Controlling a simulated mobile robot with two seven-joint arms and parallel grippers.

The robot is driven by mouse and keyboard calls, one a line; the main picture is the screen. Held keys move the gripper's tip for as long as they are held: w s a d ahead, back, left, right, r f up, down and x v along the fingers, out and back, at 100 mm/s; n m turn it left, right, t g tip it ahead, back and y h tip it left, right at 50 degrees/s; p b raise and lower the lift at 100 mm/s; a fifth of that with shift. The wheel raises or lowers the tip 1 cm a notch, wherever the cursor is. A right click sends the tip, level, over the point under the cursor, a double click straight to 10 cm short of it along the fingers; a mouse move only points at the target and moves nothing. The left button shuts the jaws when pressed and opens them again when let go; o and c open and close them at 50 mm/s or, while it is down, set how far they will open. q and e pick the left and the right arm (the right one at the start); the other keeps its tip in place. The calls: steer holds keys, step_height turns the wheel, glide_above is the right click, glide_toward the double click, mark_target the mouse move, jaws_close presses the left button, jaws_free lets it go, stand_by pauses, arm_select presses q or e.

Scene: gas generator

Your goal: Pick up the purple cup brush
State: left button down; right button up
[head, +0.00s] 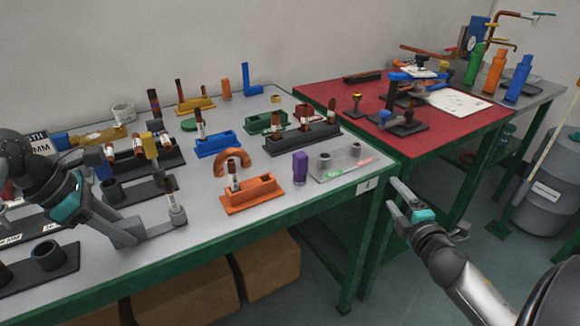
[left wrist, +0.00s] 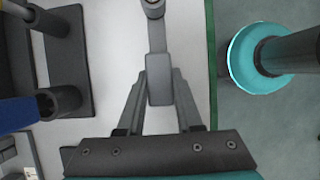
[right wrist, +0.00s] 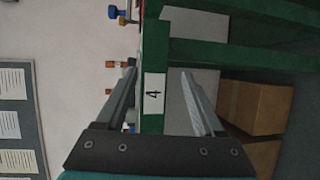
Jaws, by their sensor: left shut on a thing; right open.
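A small upright purple thing (head: 300,168), the only clearly purple one, stands on the grey tabletop near the front right; its brush details are too small to tell. My left gripper (head: 125,232) is at the table's front left, well left of it. It is shut on a grey block with a bar (left wrist: 158,80), which ends in a small grey cylinder (head: 178,215). My right gripper (head: 400,200) is open and empty beyond the table's right end, apart from the purple thing. It also shows in the right wrist view (right wrist: 160,75).
An orange holder (head: 252,196) with a tube stands left of the purple thing, and a grey plate (head: 342,162) lies right of it. A blue holder (head: 215,146) and a dark rack (head: 300,137) stand behind. A red table (head: 450,137) adjoins at right.

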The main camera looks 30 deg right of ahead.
steer(key=w+a+r+n+t+y, duration=0.2)
steer(key=w+a+r+n+y, duration=0.15)
steer(key=r+n, duration=0.35)
steer(key=w+a+r+n+t+y, duration=0.25)
steer(key=r+n+y, duration=0.3)
steer(key=r, duration=0.35)
steer(key=w+a+r+n+g+y, duration=0.15)
steer(key=a+n+g+y, duration=0.4)
steer(key=a, duration=0.55)
steer(key=w+a+n+g+y, duration=0.35)
steer(key=a+n+g, duration=0.3)
steer(key=a, duration=0.45)
steer(key=m+g+h, duration=0.2)
steer(key=g+h, duration=0.1)
steer(key=h, duration=0.8)
glide_toward(302, 156)
steer(key=x, duration=0.6)
steer(key=shift+d, duration=0.25)
steer(key=shift+x, duration=3.1)
steer(key=shift+a, duration=0.2)
